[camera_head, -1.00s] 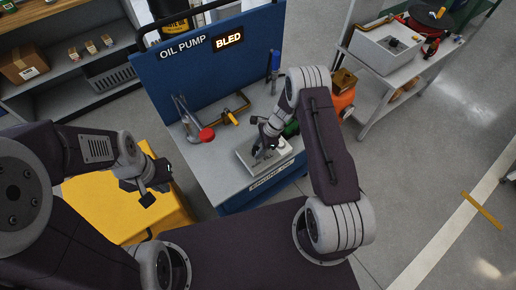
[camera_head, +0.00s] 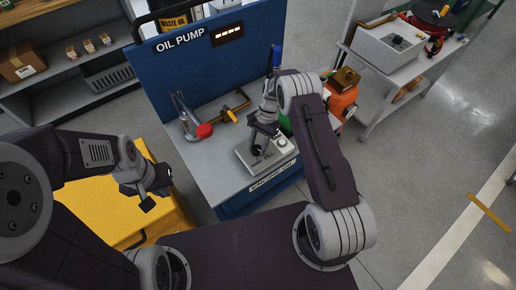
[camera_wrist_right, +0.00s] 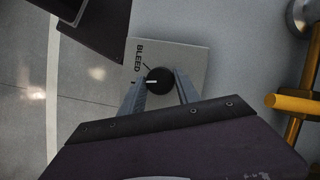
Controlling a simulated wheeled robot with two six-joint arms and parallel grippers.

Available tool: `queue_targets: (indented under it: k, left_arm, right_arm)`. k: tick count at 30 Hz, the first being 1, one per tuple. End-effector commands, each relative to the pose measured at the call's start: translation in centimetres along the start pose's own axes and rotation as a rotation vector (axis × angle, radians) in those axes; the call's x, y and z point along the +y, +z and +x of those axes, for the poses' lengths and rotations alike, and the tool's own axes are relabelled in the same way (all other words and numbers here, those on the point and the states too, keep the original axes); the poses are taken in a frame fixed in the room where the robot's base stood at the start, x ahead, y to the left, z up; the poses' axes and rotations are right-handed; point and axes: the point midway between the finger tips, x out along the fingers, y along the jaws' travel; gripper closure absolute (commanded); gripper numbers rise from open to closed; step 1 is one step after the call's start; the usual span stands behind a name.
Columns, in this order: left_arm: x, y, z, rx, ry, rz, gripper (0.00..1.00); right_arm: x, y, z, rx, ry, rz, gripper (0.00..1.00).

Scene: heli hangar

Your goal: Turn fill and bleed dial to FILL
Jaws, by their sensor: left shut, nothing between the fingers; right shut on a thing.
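The fill and bleed dial is a round black knob (camera_wrist_right: 160,81) with a white pointer mark. It sits on a pale control box (camera_head: 281,156) on the oil pump bench. In the right wrist view the pointer faces left, off the line beside the BLEED label (camera_wrist_right: 139,56). My right gripper (camera_head: 258,151) is shut on the dial, with a finger on each side of it; in the head view it mostly hides the knob. My left gripper (camera_head: 153,196) is shut and empty, above the yellow cabinet. The display (camera_head: 229,32) on the blue panel shows dashes.
A red-capped tool (camera_head: 203,131) and a brass-coloured pipe with a yellow handle (camera_head: 232,115) stand on the bench behind the box. An orange container (camera_head: 343,97) is right of the bench. A grey cart (camera_head: 390,70) stands further right.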

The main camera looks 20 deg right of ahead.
Motion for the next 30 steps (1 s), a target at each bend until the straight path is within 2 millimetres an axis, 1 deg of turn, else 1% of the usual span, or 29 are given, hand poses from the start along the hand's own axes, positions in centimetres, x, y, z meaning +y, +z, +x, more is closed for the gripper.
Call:
queue_targets:
  k: [1,3,9,15,21,30]
  left_arm:
    - [0.0,0.1,0.6,0.0,0.0,0.0,1.0]
    - [0.0,0.1,1.0,0.0,0.0,0.0,1.0]
    - [0.0,0.2,1.8,0.0,0.0,0.0,1.0]
    - [0.0,0.2,2.3,0.0,0.0,0.0,1.0]
    - [-0.1,0.3,2.6,0.0,0.0,0.0,1.0]
    - [-0.1,0.3,2.7,0.0,0.0,0.0,1.0]
  right_arm:
    - [-0.1,-0.2,0.2,0.003,0.013,-0.038,1.0]
    - [-0.2,-0.1,0.2,0.002,0.035,-0.093,1.0]
    - [-0.2,-0.1,0.1,0.002,0.092,-0.228,1.0]
    - [-0.3,0.0,0.1,0.001,0.133,-0.325,1.0]
    - [-0.3,0.0,0.0,0.001,0.156,-0.38,1.0]
    - [-0.3,0.1,0.0,0.0,0.165,-0.404,1.0]
